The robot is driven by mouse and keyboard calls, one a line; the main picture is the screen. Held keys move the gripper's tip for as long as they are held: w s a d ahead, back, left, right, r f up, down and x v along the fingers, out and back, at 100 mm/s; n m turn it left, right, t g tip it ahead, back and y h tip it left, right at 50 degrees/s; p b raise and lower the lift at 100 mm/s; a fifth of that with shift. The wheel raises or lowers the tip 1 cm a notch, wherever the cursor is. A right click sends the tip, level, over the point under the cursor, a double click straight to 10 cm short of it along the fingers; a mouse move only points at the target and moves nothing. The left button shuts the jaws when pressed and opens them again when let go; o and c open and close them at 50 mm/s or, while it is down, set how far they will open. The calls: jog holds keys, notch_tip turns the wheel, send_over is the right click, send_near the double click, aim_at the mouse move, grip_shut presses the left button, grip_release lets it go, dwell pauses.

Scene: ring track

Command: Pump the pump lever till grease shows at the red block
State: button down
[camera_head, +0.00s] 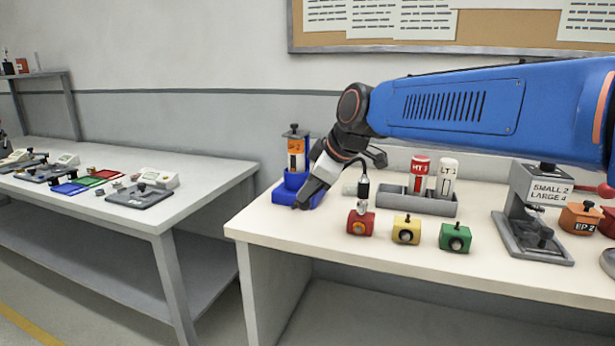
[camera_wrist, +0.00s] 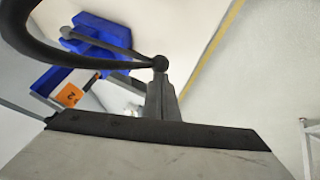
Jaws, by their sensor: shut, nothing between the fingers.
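The blue pump (camera_head: 284,196) stands at the left end of the near bench, with an orange-labelled cartridge (camera_head: 296,154) upright in it. My gripper (camera_head: 303,203) is low in front of the pump, shut and empty, and hides part of it. In the wrist view its fingers (camera_wrist: 163,95) point at a dark ball (camera_wrist: 160,63) at the end of a thin rod (camera_wrist: 110,46), which looks like the pump lever; I cannot tell whether they touch. The red block (camera_head: 361,222) sits right of the pump with a small fitting on top; grease there is too small to tell.
A yellow block (camera_head: 406,230) and a green block (camera_head: 455,238) stand right of the red one. Behind is a grey tray (camera_head: 420,203) with red and white cartridges. A grey press stand (camera_head: 534,225) is farther right. A dark hose (camera_wrist: 45,50) curves across the wrist view.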

jog(key=shift+s+f, duration=0.2)
jog(key=shift+f, duration=0.85)
jog(key=a+r+v, duration=0.1)
jog(key=a+v, duration=0.2)
jog(key=v, duration=1)
jog(key=shift+s+r, duration=0.2)
jog(key=shift+r, duration=0.3)
jog(key=shift+d, duration=0.1)
jog(key=s+d+f+m+h, duration=0.2)
jog(key=s+d+f+m, duration=0.5)
jog(key=s+d+f, duration=0.4)
jog(key=s+d+f+m+h, duration=0.3)
jog(key=s+d+f+m, duration=0.5)
jog(key=f, duration=1)
jog(key=s+d, duration=0.3)
jog(key=d, duration=0.3)
jog(key=shift+s+d+f+g, duration=0.3)
jog(key=shift+s+f+g, duration=0.05)
jog(key=shift+g, duration=0.05)
